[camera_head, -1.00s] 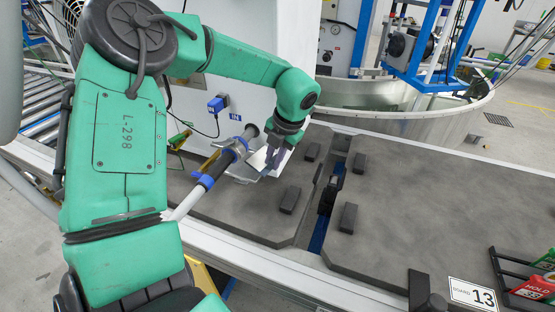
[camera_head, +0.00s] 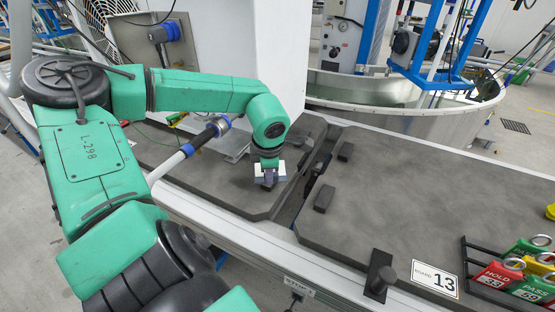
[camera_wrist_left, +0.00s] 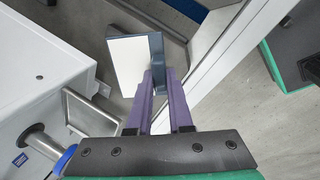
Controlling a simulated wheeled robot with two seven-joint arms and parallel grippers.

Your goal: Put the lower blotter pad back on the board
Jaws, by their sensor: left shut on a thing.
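My left gripper (camera_head: 268,179) is shut on a blotter pad, a white pad with a dark blue back, which shows best in the left wrist view (camera_wrist_left: 130,66). In the head view parts of the white pad (camera_head: 283,169) show beside the fingers, above the left dark grey plate (camera_head: 225,190). I cannot tell whether the pad touches anything below. To the right lies a larger dark grey board (camera_head: 390,215), with a card reading BOARD 13 (camera_head: 435,280) at its front edge. My right gripper is not in view.
Dark blocks (camera_head: 323,198) stand on the right plate, and a dark gap (camera_head: 305,175) runs between the plates. A bar with a blue collar (camera_head: 205,135) crosses left of my gripper. Red and green tags (camera_head: 500,275) sit in a rack at right. A metal tank (camera_head: 400,110) stands behind.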

